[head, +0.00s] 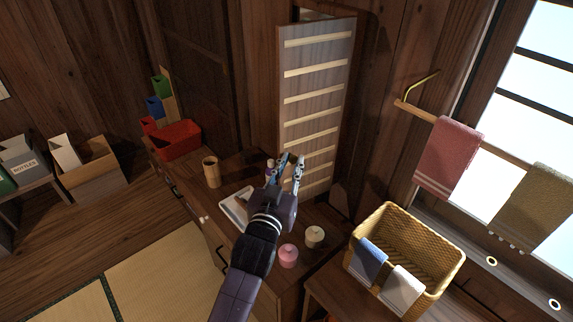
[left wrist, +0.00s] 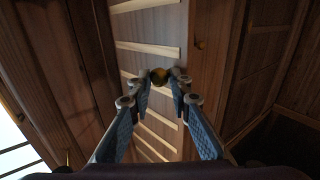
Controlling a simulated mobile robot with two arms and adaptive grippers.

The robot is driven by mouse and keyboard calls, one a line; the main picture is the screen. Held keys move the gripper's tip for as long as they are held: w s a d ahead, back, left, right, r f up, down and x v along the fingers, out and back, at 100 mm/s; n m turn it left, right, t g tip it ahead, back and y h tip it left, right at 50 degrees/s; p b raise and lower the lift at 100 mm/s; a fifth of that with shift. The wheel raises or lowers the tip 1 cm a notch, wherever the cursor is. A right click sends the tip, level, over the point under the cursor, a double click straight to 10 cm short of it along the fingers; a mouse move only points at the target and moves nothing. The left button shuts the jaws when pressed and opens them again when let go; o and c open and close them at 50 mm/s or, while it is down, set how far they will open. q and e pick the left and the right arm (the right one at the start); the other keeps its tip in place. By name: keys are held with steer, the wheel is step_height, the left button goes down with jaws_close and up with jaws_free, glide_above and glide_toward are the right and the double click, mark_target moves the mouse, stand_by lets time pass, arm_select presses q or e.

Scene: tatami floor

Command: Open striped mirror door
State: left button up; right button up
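The striped mirror door (head: 318,82) is a tall grey-brown panel with several pale horizontal slats, at the back middle in the head view. It appears to stand slightly out from its dark frame, with a dark gap along its right side. My left gripper (head: 292,158) is in front of the door's lower part. In the wrist view the fingers of this gripper (left wrist: 161,80) are apart, with the knob between or just beyond their tips; contact is unclear. My right gripper is not in view.
A wooden counter below holds a cup (head: 211,171), a white tray (head: 236,208), a pink candle (head: 288,255), a cream candle (head: 314,237) and a red bin (head: 177,140). A wicker basket (head: 440,258) and a towel rail (head: 415,111) are at right. Tatami floor is clear at lower left.

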arm_select(q)
steer(key=shift+o, duration=1.3)
steer(key=shift+d+r+h, duration=0.3)
steer(key=shift+d+r, duration=0.2)
steer(key=shift+d, duration=0.25)
steer(key=shift+o, duration=0.8)
steer(key=shift+w+d+f, duration=0.15)
steer(key=shift+w+d, duration=0.1)
steer(key=shift+d, duration=0.05)
steer(key=shift+a, duration=0.1)
steer(key=shift+s, duration=0.1)
steer(key=v, duration=1.2)
steer(key=shift+a+f, duration=0.25)
steer(key=shift+f, duration=0.05)
steer(key=shift+c, duration=0.4)
